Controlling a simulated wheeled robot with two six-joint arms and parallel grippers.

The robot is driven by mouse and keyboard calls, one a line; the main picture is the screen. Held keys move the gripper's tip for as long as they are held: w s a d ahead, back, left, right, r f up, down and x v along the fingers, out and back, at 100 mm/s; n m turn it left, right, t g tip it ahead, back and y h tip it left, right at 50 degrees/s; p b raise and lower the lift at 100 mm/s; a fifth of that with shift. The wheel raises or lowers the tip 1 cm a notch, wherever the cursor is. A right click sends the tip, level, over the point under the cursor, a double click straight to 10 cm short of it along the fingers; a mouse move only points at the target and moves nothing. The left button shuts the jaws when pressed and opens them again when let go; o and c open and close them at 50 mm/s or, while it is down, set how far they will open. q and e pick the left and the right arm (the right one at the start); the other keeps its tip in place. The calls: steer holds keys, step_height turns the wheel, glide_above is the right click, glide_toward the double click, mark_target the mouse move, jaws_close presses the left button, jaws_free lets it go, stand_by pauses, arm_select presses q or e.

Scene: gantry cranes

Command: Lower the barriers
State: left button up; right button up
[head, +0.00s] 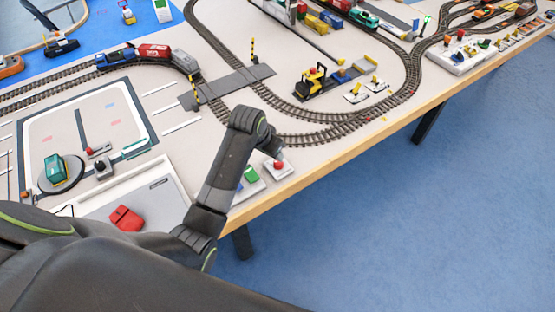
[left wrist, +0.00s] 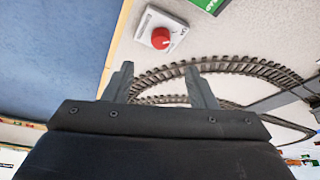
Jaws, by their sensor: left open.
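The two crossing barriers are striped yellow-and-black arms standing upright at the grey level crossing, one at the far right (head: 253,51) and one at the near left (head: 194,90). A white control box with a red knob (head: 278,165) sits near the table's front edge, beside a green-topped box (head: 250,174). The red knob (left wrist: 160,38) also shows in the left wrist view, beyond the fingertips and apart from them. My left gripper (left wrist: 160,82) is open and empty. In the head view my left arm reaches over the front edge beside these boxes, and its fingers are not clearly visible.
Railway track (head: 310,138) curves close behind the boxes. A blue engine (head: 117,56) and red wagon (head: 154,52) stand on the track at left. A yellow excavator (head: 314,80) and small switch boxes (head: 356,92) are at centre. A white tray with a red piece (head: 126,217) lies front left.

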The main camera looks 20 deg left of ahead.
arm_select(q)
glide_above(277, 163)
steer(key=s, duration=0.2)
step_height(277, 163, down, 5)
steer(key=shift+a+f, duration=0.15)
steer(key=x, duration=0.3)
steer(key=shift+f, duration=0.1)
steer(key=shift+x, duration=0.95)
arm_select(e)
steer(key=shift+w+f, duration=0.15)
steer(key=shift+w, duration=0.7)
steer(key=shift+d, duration=0.1)
arm_select(q)
steer(key=c, duration=1)
steer(key=shift+o, duration=0.2)
